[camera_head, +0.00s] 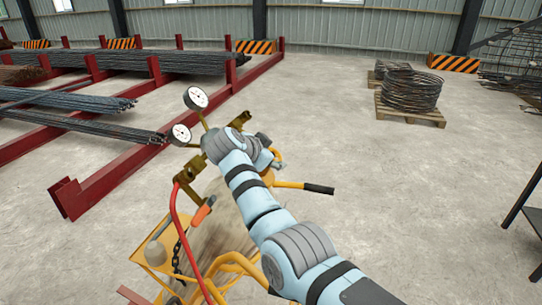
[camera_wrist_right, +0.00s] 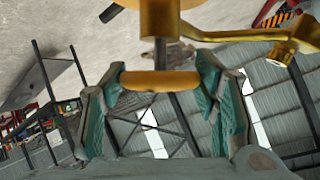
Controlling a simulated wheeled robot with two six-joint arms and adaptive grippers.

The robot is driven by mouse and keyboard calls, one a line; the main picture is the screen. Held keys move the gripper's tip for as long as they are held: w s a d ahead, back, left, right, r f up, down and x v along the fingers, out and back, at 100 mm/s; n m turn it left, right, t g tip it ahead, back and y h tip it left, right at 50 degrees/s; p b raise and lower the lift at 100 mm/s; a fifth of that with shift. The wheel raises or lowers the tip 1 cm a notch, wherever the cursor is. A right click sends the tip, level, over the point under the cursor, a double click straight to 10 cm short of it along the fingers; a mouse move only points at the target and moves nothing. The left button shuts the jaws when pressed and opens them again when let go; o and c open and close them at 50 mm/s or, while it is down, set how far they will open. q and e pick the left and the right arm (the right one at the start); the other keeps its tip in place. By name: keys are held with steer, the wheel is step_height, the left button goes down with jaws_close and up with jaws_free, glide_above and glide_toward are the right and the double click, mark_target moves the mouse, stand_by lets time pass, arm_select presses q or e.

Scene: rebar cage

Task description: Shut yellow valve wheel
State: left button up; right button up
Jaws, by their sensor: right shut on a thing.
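The yellow valve wheel (camera_wrist_right: 160,84) shows edge-on in the right wrist view, on a dark stem below a brass valve body (camera_wrist_right: 160,20). My right gripper (camera_wrist_right: 160,92) has its two green-padded fingers at the wheel's left and right ends, shut on it. In the head view my right arm reaches from the lower right to the top of the yellow gas cart (camera_head: 240,262); it hides the wheel and the fingertips. My left gripper is in neither view.
Two round gauges (camera_head: 195,98) (camera_head: 179,134) stand beside my wrist. A red hose (camera_head: 174,220) curves down the cart's left side. A black-gripped handle (camera_head: 318,189) sticks out right. Rebar racks (camera_head: 110,180) lie left, wire coils (camera_head: 410,90) back right; open floor lies right.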

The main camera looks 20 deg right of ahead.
steer(key=shift+f, duration=0.1)
steer(key=o, duration=1.2)
steer(key=shift+c, duration=0.2)
step_height(320, 180, up, 10)
steer(key=shift+s+r, duration=0.1)
